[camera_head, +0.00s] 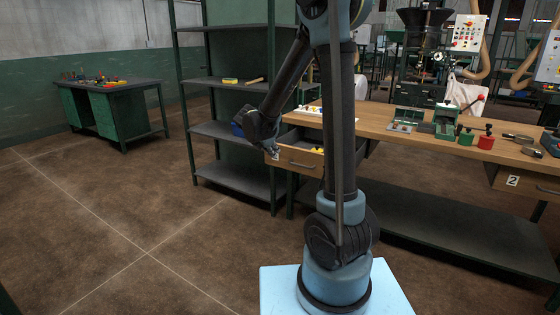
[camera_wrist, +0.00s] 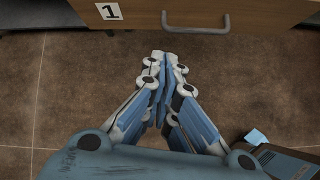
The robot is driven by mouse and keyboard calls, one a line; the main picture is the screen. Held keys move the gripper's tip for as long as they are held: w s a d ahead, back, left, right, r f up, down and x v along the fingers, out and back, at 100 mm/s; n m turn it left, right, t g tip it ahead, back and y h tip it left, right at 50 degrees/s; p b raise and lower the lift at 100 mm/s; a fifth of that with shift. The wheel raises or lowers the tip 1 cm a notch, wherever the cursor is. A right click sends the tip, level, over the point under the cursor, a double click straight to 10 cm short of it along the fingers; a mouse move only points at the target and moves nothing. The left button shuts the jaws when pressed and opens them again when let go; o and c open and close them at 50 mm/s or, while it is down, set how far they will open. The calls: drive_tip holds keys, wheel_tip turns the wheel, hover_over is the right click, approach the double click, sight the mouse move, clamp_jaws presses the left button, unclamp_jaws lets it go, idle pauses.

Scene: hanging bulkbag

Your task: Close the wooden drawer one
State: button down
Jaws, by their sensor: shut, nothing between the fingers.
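The wooden drawer one (camera_head: 300,162) is pulled out from under the left end of the wooden workbench, with yellow items inside. In the wrist view its front (camera_wrist: 255,12) with the label "1" and a grey bar handle (camera_wrist: 196,28) spans the top of the picture. My gripper (camera_head: 275,152) is beside the drawer's left front corner in the head view. In the wrist view my gripper (camera_wrist: 158,55) is shut and empty, its fingertips just below the handle in the picture. I cannot tell whether they touch the drawer.
The workbench top (camera_head: 400,125) carries a green device (camera_head: 446,120), a red pot (camera_head: 466,137) and other tools. Drawer two (camera_head: 520,182) is at the right. A dark metal shelf (camera_head: 235,130) stands left of the bench.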

drive_tip(key=w+a+f+n, duration=0.2)
drive_tip(key=w+a, duration=0.1)
approach(284, 162)
wheel_tip(284, 162, down, 3)
drive_tip(key=s, duration=0.1)
drive_tip(key=w, duration=0.1)
drive_tip(key=w+d, duration=0.1)
drive_tip(key=w, duration=0.1)
drive_tip(key=shift+d+f+t, duration=0.2)
drive_tip(key=shift+d+t, duration=0.1)
